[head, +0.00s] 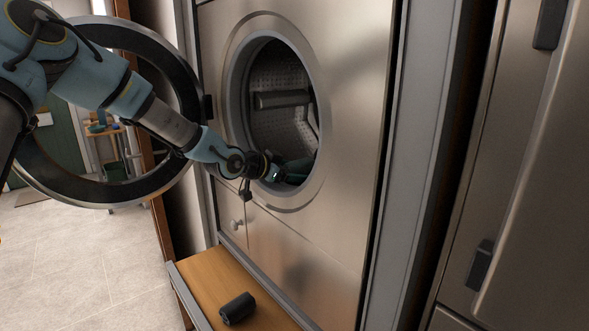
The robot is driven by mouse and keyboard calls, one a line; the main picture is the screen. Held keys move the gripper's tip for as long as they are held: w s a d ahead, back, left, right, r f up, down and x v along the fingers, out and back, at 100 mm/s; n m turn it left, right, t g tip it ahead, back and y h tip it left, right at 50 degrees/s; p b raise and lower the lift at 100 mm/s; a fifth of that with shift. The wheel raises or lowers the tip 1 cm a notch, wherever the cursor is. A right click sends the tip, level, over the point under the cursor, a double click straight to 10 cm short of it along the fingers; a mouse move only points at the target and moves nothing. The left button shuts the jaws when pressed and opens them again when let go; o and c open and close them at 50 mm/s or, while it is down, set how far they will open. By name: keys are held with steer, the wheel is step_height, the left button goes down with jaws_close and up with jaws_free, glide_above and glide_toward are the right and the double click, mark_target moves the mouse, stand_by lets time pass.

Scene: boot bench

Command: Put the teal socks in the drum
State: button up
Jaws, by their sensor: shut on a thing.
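The drum (283,80) is the perforated metal inside of the washing machine, seen through its round opening. My arm reaches in from the left, and my gripper (275,169) is at the lower part of the opening. It is shut on the teal socks (297,165), a small dark teal bundle just inside the opening. The fingertips and part of the bundle are dim and hard to make out. I cannot tell whether the socks touch the drum wall.
The round door (97,196) stands open at the left, behind my arm. A wooden bench (205,283) below the machine carries a black rolled bundle (238,308). A steel cabinet (530,190) stands at the right. The tiled floor (70,265) at the left is clear.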

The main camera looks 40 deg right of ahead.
steer(key=shift+f, duration=0.1)
steer(key=o, duration=1.1)
steer(key=b+v, duration=0.2)
steer(key=v, duration=1)
steer(key=shift+w, duration=0.1)
steer(key=shift+a, duration=0.1)
